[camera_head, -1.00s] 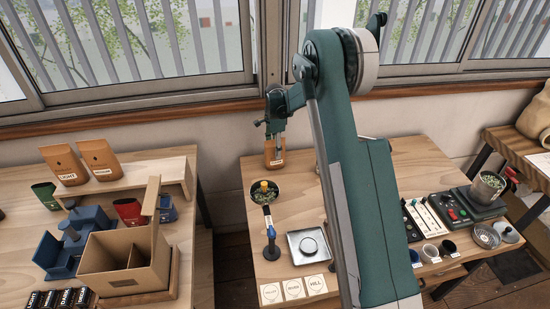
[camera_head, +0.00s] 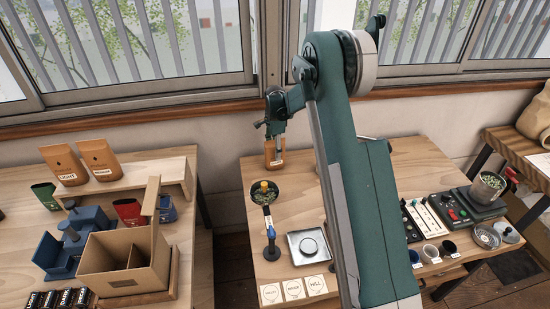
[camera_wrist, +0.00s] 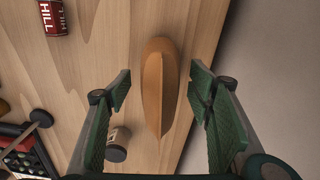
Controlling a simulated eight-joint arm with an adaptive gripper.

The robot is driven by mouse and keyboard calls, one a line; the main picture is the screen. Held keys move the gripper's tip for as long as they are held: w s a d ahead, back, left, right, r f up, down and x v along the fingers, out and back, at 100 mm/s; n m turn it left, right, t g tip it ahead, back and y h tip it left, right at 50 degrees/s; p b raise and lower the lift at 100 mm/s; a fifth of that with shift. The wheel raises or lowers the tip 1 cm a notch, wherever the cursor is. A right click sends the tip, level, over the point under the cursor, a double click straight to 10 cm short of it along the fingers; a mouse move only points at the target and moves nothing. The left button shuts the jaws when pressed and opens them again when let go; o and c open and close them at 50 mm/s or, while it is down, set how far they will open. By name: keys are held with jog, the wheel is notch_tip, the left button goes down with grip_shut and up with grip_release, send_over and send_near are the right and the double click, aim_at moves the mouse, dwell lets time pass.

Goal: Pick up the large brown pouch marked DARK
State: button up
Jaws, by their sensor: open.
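A large brown pouch (camera_head: 274,158) stands upright at the back of the middle table, with a white label too small to read. In the wrist view the pouch (camera_wrist: 158,88) is seen from above, its narrow top ridge lying between the fingers. My gripper (camera_head: 275,138) is directly over it in the head view. In the wrist view my gripper (camera_wrist: 160,92) is open, one green finger on each side of the pouch, with visible gaps to both.
Two other brown pouches, LIGHT (camera_head: 65,165) and one more (camera_head: 99,160), stand on the left table's shelf. A red HILL can (camera_wrist: 54,17) and a small cylinder (camera_wrist: 118,143) are near the pouch.

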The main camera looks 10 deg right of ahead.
jog(key=shift+f, duration=0.2)
dwell(0.3)
jog(key=c, duration=1.1)
